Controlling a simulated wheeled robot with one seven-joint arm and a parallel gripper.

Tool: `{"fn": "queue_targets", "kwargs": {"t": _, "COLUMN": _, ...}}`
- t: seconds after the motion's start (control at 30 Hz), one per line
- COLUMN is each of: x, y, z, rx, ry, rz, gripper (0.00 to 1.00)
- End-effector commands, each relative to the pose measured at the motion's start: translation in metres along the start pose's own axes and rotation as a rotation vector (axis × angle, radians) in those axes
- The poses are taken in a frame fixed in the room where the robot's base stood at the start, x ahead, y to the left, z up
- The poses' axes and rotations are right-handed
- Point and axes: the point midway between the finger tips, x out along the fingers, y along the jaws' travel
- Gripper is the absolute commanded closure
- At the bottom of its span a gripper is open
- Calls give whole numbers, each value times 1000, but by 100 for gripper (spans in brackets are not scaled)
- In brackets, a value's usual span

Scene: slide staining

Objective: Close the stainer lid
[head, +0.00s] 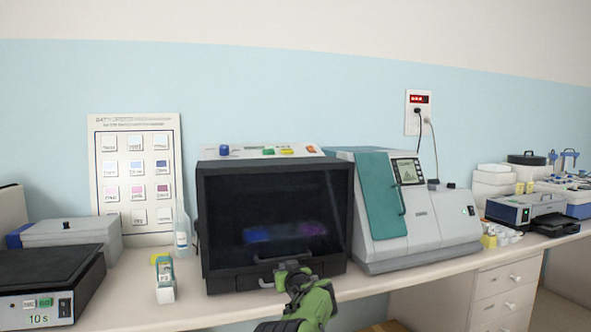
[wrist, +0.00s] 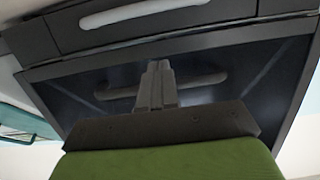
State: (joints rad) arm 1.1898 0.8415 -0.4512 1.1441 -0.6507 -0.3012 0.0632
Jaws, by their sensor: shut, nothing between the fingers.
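The stainer (head: 276,215) is a black box with a white top and a dark see-through front lid (head: 230,215). The lid hangs down over the front; I cannot tell whether it is fully shut. Blue and purple shapes show dimly behind it. A handle bar on the lid (wrist: 205,78) lies behind my fingers in the wrist view. A second, pale handle (wrist: 130,13) shows nearer that view's top edge. My gripper (head: 281,272) is shut and empty at the stainer's lower front. Its fingertips (wrist: 160,65) overlap the lid handle; contact is unclear.
A grey machine with a teal cover (head: 380,195) stands close on the right. The counter (head: 370,285) has a narrow clear strip in front.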

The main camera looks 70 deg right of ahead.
Motion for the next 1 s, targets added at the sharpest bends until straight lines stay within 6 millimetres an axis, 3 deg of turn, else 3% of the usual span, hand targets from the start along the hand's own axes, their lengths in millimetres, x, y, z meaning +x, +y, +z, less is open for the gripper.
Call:
{"fn": "queue_targets", "kwargs": {"t": 0.17, "x": -5, "y": 0, "z": -1, "rx": 0, "ry": 0, "rz": 0, "gripper": 100}}
{"fn": "queue_targets", "kwargs": {"t": 0.27, "x": -19, "y": 1, "z": -1, "rx": 0, "ry": 1, "rz": 2, "gripper": 100}}
{"fn": "queue_targets", "kwargs": {"t": 0.7, "x": -130, "y": 1, "z": 0, "rx": 3, "ry": 2, "rz": 4, "gripper": 100}}
{"fn": "queue_targets", "kwargs": {"t": 0.83, "x": -151, "y": 0, "z": 0, "rx": 2, "ry": 1, "rz": 2, "gripper": 100}}
{"fn": "queue_targets", "kwargs": {"t": 1.0, "x": -158, "y": 0, "z": 0, "rx": 0, "ry": 1, "rz": 0, "gripper": 100}}
